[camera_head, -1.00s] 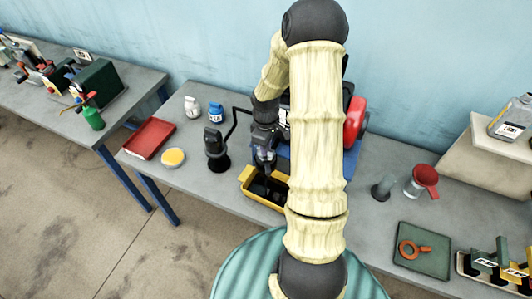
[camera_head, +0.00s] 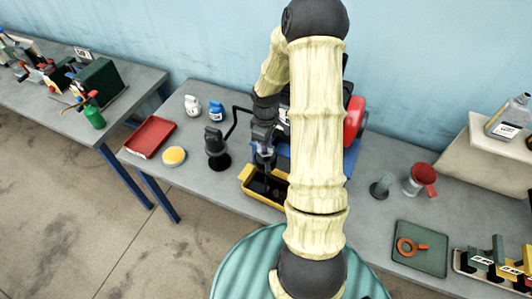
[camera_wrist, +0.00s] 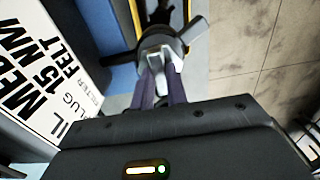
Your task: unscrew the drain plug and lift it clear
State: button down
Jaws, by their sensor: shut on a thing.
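My gripper (camera_wrist: 161,82) is shut on a dark part with a grey cross-bar handle, which I take to be the drain plug (camera_wrist: 192,31). The bar sticks out on both sides of the fingers. In the head view my gripper (camera_head: 265,158) is above the yellow drain tray (camera_head: 246,186), left of my pale arm. The tray also shows beyond the plug in the wrist view. I cannot tell whether the plug's thread is still seated; its lower end is hidden or too dark.
A white printed label (camera_wrist: 45,75) is left of my fingers in the wrist view. A black lamp-like stand (camera_head: 216,150), yellow round sponge (camera_head: 174,156) and red tray (camera_head: 150,138) stand left. A red-topped jug (camera_head: 420,180) and green mat (camera_head: 420,262) lie right. My arm hides the bench middle.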

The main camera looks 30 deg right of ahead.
jog(key=shift+r+p, duration=1.75)
jog(key=shift+r, duration=0.35)
